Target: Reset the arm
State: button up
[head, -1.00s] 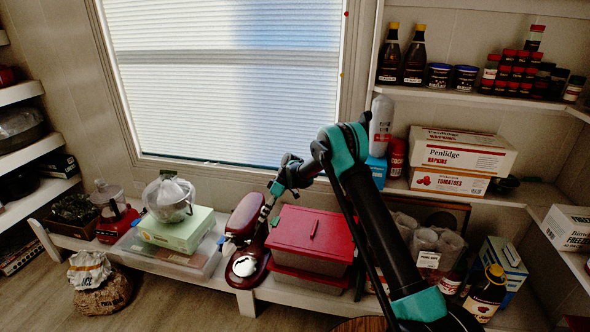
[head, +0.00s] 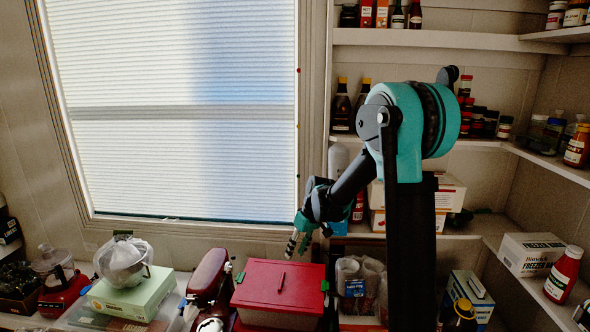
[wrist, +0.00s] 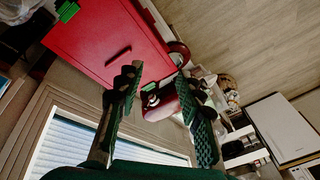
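My gripper (head: 299,243) hangs in front of the window's lower right corner, just above the back of a red lidded box (head: 280,290) in the head view. Its fingers point down. In the wrist view my gripper (wrist: 159,82) has its two dark green padded fingers well apart, with nothing held between them. The red box (wrist: 95,38) shows beyond the left finger, and a red stand mixer (wrist: 160,108) shows in the gap. My arm rises to a teal elbow in front of the right shelves. Whether the fingers touch the box is hard to tell; they look clear.
The red stand mixer (head: 207,280) stands left of the box. A clear bin (head: 351,285) of cups stands to its right. Shelves with dark bottles (head: 341,105), jars and cartons lie behind my arm. The space before the window (head: 180,110) is free.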

jog(key=s+d+f+m+t+h, duration=0.1)
jog(key=s+d+m, duration=0.2)
jog(key=s+d, duration=0.6)
jog(key=s+d+f+m+t+h, duration=0.1)
jog(key=s+d+m, duration=0.3)
jog(key=s+d, duration=0.5)
jog(key=s+t+h, duration=0.1)
jog(key=s, duration=0.5)
jog(key=shift+s+d+t, duration=0.25)
jog(key=shift+d+t, duration=0.05)
